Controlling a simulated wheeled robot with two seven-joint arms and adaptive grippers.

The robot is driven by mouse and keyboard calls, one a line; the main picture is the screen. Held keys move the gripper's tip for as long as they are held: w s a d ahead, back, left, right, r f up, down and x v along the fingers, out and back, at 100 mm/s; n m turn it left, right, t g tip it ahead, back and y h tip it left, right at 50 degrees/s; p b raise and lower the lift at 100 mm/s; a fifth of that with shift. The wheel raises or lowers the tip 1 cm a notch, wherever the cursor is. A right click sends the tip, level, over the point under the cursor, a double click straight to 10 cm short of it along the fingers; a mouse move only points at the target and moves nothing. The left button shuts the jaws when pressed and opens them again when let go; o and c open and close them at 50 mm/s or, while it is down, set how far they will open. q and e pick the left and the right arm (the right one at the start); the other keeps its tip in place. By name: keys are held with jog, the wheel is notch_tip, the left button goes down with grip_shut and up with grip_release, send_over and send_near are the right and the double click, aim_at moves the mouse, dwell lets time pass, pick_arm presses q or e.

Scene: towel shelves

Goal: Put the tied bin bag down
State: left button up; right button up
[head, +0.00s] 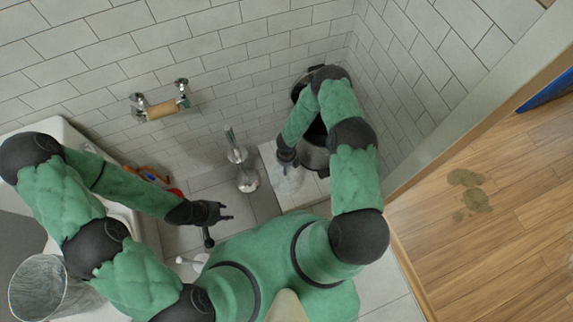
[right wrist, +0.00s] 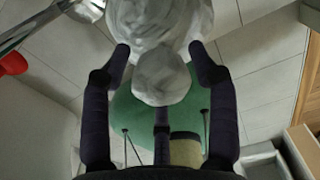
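The tied bin bag (head: 288,181) is pale, translucent and small in the head view, just below my right gripper (head: 287,160), over a white surface. In the right wrist view its round knot (right wrist: 162,78) lies between the spread fingers of my right gripper (right wrist: 160,50), with gaps showing beside the knot. The bag's body continues beyond the fingertips, cut off at the top edge. I cannot tell whether it rests fully on the surface. My left gripper (head: 217,226) is empty, its fingers spread, at the left of the head view.
A dark bin (head: 315,152) stands behind my right arm, partly hidden. A chrome brush stand (head: 247,178) is left of the bag. A holder with a brown roll (head: 162,109) is on the tiled wall. Stains (head: 476,200) mark the wooden floor.

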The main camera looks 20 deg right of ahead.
dwell(0.3)
notch_tip(320, 180, up, 12)
jog(key=p, duration=0.6)
jog(key=s+a+r+n+y, duration=0.2)
jog(key=s+a+r+n, duration=0.3)
jog(key=n, duration=1.2)
jog(key=s+a+r+n+y, duration=0.2)
jog(key=s+a+r+n, duration=0.4)
jog(key=n, duration=1.1)
jog(key=s+r, duration=0.1)
jog(key=s, duration=0.2)
jog(key=shift+s+r, duration=0.25)
jog(key=shift+r, duration=0.1)
